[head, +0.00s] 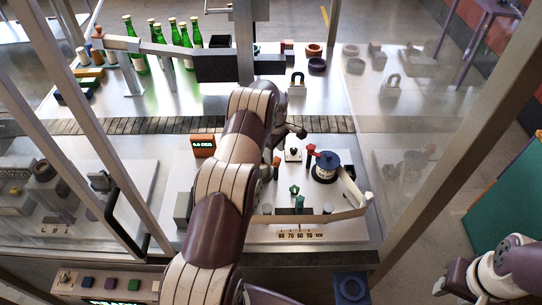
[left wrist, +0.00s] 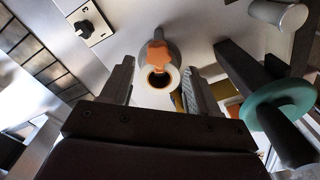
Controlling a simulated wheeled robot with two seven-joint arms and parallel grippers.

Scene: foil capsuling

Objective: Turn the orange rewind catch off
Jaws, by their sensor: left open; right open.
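The orange rewind catch (left wrist: 157,52) shows in the left wrist view on a rounded grey post with a pale ring and dark hole at its near end. My left gripper (left wrist: 157,88) is open, with one finger on each side of this part; I cannot tell whether either finger touches it. In the head view a small orange part (head: 276,161) shows beside my left arm, which hides most of the left gripper. My right gripper (head: 446,278) is at the lower right of the head view, open and away from the machine.
A black selector knob (left wrist: 84,28) on a white plate is near the catch. A teal disc on a dark rod (left wrist: 280,103) stands close on the right. A blue-topped spool (head: 326,163) and a pale bar (head: 310,216) are nearby. Glass panels and metal posts surround the bench.

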